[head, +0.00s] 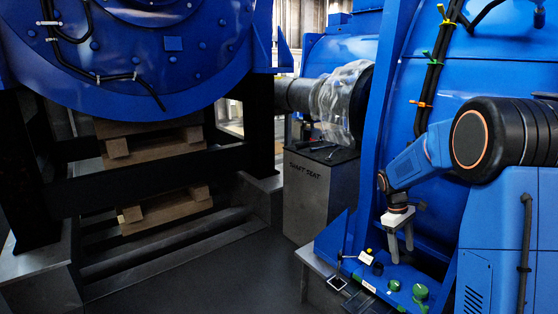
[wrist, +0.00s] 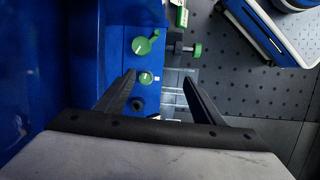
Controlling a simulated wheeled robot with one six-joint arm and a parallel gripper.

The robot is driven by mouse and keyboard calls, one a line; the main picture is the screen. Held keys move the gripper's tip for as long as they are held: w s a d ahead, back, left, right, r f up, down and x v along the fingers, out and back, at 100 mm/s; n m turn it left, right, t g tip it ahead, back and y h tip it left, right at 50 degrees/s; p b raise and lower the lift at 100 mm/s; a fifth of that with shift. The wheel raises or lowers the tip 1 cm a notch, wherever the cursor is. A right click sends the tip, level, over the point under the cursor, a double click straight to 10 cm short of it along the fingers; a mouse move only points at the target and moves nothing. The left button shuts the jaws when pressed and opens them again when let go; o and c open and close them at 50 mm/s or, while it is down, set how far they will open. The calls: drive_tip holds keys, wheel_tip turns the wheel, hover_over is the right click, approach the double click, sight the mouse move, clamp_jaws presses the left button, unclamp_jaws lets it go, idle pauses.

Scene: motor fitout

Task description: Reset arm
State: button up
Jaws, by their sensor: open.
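My arm is folded at the right of the head view, in front of a large blue motor housing (head: 480,75). My gripper (head: 401,256) hangs down over a blue ledge (head: 385,273) at the foot of the housing. In the wrist view my gripper (wrist: 158,82) is open, its two dark fingers apart, with nothing held between them. Below it, the ledge carries a green handled part (wrist: 146,43), a smaller green round part (wrist: 146,78) and a black round part (wrist: 137,104). The gripper appears to be above these parts, not touching them.
A grey block marked "SHAFT SEAT" (head: 307,195) stands mid-scene under a plastic-wrapped shaft (head: 340,100). A black frame with wooden pallets (head: 165,208) is at left. Cables with coloured ties (head: 432,75) run down the housing. The floor (head: 200,275) between is clear.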

drive_tip(key=s+a+r+m+t, duration=0.1)
drive_tip(key=s+a+r, duration=0.25)
drive_tip(key=s, duration=0.25)
drive_tip(key=s+a+r+m+t+y, duration=0.1)
drive_tip(key=s+a+r, duration=0.1)
drive_tip(key=s+r, duration=0.35)
drive_tip(key=s+a+r+m+t, duration=0.1)
drive_tip(key=s+a+r, duration=0.25)
drive_tip(key=s, duration=0.35)
drive_tip(key=s+a+m+t, duration=0.2)
drive_tip(key=s, duration=0.7)
drive_tip(key=s+a+m+t+y, duration=0.1)
drive_tip(key=s+a, duration=0.1)
drive_tip(key=s, duration=0.7)
drive_tip(key=shift+s+a+m+t+y, duration=0.25)
drive_tip(key=shift+s+m+t+y, duration=0.05)
drive_tip(key=shift+m+t, duration=0.1)
